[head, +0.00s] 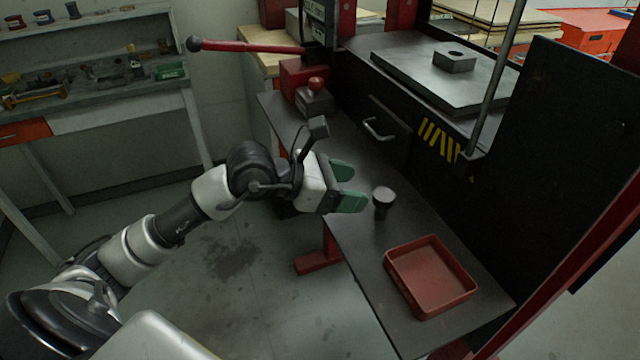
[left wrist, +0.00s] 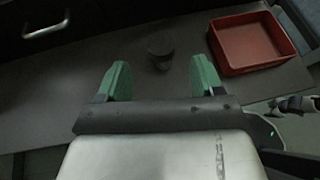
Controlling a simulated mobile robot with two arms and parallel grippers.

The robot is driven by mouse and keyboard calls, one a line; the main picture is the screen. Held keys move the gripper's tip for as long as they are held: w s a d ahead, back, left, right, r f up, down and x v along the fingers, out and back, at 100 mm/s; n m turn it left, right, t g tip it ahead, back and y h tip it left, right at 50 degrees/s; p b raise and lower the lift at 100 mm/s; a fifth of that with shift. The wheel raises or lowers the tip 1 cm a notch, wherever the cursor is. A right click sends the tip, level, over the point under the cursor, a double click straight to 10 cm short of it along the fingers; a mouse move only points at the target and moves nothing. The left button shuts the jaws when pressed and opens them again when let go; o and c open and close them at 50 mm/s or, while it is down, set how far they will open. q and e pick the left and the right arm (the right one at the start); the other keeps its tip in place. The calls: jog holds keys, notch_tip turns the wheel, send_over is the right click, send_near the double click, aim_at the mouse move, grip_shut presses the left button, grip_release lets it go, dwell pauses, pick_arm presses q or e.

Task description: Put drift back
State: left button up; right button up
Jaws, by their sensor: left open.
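The drift looks to be a short dark piece with a wide round top and narrower lower part (head: 383,198), standing upright on the dark bench shelf (head: 345,160). It also shows in the left wrist view (left wrist: 160,46), dim against the shelf, just beyond and between the fingertips. My left gripper (head: 352,187) is open and empty, its green fingers pointing at the piece from the left. A gap is left between fingertips and piece. In the left wrist view the open fingers (left wrist: 160,75) are apart with nothing between them. My right gripper is not in view.
An empty red tray (head: 430,278) lies on the shelf to the right of the dark piece. A black drawer front with a handle (head: 385,132) is behind. A steel block with a hole (head: 455,60) sits on the press plate. A red lever (head: 245,47) sticks out left.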

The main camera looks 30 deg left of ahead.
pick_arm(q)
jog(key=b+v, duration=0.1)
jog(key=v, duration=0.5)
jog(key=shift+s+a+b, duration=0.2)
jog(key=shift+s+b, duration=0.05)
jog(key=shift+b, duration=0.05)
jog(key=shift+r, duration=0.1)
